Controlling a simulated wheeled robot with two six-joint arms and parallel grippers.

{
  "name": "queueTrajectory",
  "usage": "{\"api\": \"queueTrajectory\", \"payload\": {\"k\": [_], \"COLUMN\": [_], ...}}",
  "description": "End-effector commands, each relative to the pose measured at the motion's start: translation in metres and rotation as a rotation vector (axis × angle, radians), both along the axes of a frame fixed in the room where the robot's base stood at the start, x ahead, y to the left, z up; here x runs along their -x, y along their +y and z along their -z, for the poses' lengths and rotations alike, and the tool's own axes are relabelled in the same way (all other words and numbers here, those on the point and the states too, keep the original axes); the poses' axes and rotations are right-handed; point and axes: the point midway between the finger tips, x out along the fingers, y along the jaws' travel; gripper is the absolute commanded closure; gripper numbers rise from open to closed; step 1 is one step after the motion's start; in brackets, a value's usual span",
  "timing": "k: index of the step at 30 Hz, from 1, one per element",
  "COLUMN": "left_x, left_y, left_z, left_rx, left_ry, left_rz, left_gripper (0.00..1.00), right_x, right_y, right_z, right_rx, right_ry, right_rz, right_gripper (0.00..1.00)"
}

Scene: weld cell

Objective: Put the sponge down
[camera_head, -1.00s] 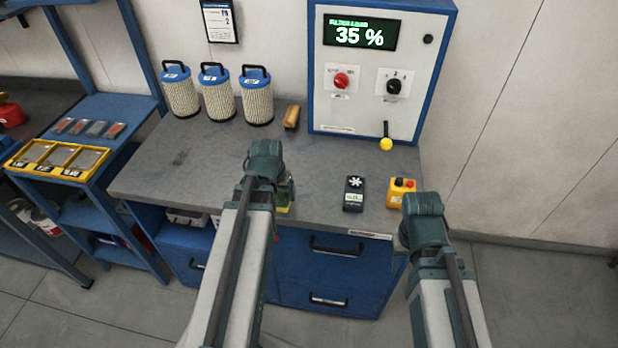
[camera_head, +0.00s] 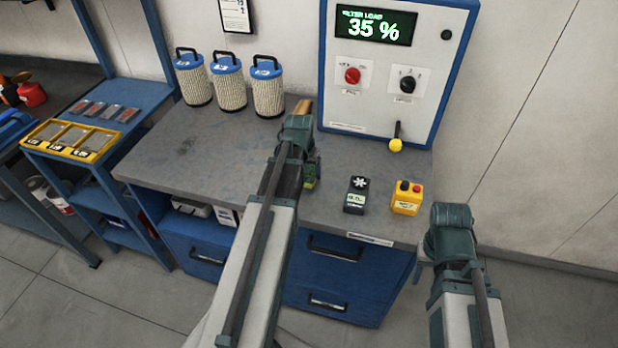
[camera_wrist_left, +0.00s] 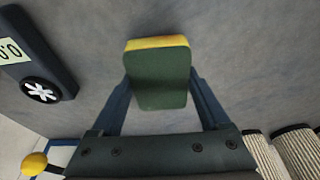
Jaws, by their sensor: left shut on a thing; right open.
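The sponge (camera_wrist_left: 158,78), green with a yellow layer, is between the fingers of my left gripper (camera_wrist_left: 160,90) in the left wrist view. The left gripper is shut on it above the grey bench top (camera_head: 215,160). In the head view only a small part of the sponge (camera_head: 310,180) shows beside my left wrist. I cannot tell whether it touches the bench. My right gripper (camera_head: 427,262) is at the bench's front right corner, mostly hidden under its wrist, with nothing seen in it.
A dark handheld meter (camera_head: 356,195) and a yellow button box (camera_head: 407,198) stand right of the left gripper. Several filter cartridges, including one (camera_head: 267,92), line the back. A tan block (camera_head: 303,107) is partly hidden behind my left wrist. The control cabinet (camera_head: 385,75) stands behind. The bench's left part is clear.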

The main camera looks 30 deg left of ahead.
Motion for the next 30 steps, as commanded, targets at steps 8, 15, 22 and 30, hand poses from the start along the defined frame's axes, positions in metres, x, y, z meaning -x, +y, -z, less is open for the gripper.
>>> {"api": "queueTrajectory", "payload": {"k": [8,15,22,30], "left_x": [0.0015,0.0015,0.0014,0.0013], "left_y": [0.0028,0.0026,0.0024,0.0024], "left_z": [0.0129,0.0180,0.0159,0.0131], "left_rx": [0.000,0.000,0.000,0.001], "left_ry": [0.000,0.000,0.000,0.000], "left_rz": [0.000,-0.001,-0.001,-0.001], "left_gripper": [0.65,0.65,0.00,0.00], "right_x": [0.0000,0.0000,0.0000,0.0000], "right_y": [0.0000,0.0000,0.0000,0.0000], "right_z": [0.0129,0.0180,0.0159,0.0131], "right_rx": [0.000,0.000,0.000,0.000], "right_ry": [0.000,0.000,0.000,0.000], "right_rz": [0.000,0.000,0.000,0.000], "right_gripper": [0.50,0.50,0.50,0.50]}}
